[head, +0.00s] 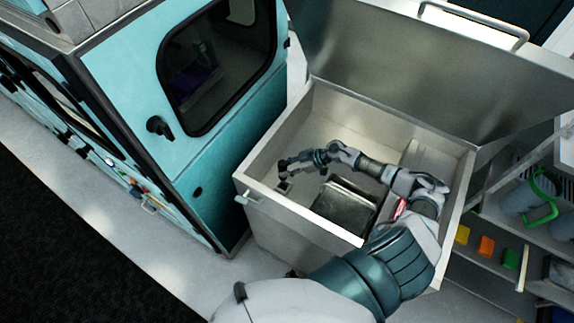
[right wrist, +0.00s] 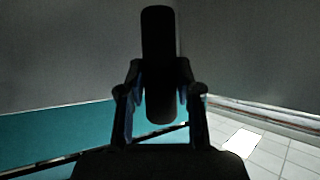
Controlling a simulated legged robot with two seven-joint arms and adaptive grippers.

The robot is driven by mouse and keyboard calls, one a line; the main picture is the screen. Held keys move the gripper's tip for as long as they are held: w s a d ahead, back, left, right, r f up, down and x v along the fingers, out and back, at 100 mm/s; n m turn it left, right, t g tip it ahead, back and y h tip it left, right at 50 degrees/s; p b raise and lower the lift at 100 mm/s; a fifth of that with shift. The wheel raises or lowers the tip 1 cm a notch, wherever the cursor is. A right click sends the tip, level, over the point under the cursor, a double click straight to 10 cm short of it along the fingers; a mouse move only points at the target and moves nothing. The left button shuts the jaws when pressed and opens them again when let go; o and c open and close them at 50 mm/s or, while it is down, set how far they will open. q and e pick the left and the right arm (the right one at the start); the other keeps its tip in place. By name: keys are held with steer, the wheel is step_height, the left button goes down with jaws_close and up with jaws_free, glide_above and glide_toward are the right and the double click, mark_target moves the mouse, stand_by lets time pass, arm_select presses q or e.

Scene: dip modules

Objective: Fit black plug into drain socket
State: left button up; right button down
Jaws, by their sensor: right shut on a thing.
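My right arm reaches into an open metal tank, and my right gripper (head: 283,175) is over the tank's left part. In the right wrist view the gripper (right wrist: 158,100) is shut on the black plug (right wrist: 158,45), a long dark piece with rounded ends that stands upright between the fingers. In the head view the plug (head: 284,187) is a small dark piece at the fingertips, apart from the dark square basin to its right. I cannot make out the drain socket in either view. My left gripper is not in view.
The tank's rim (head: 300,222) surrounds the arm, and its lid (head: 430,70) stands open behind. A dark square basin (head: 345,203) lies in the tank. A teal cabinet (head: 120,70) stands close on the left. Shelves with coloured blocks (head: 486,246) are at right.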

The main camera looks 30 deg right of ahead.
steer(key=shift+d, duration=0.1)
steer(key=shift+d+p, duration=0.1)
steer(key=shift+p, duration=0.4)
step_height(320, 180, down, 4)
steer(key=shift+r+b, duration=0.1)
steer(key=shift+b, duration=1.1)
steer(key=shift+f+b, duration=0.45)
steer(key=shift+f, duration=0.55)
steer(key=shift+p, duration=0.5)
steer(key=shift+p, duration=0.4)
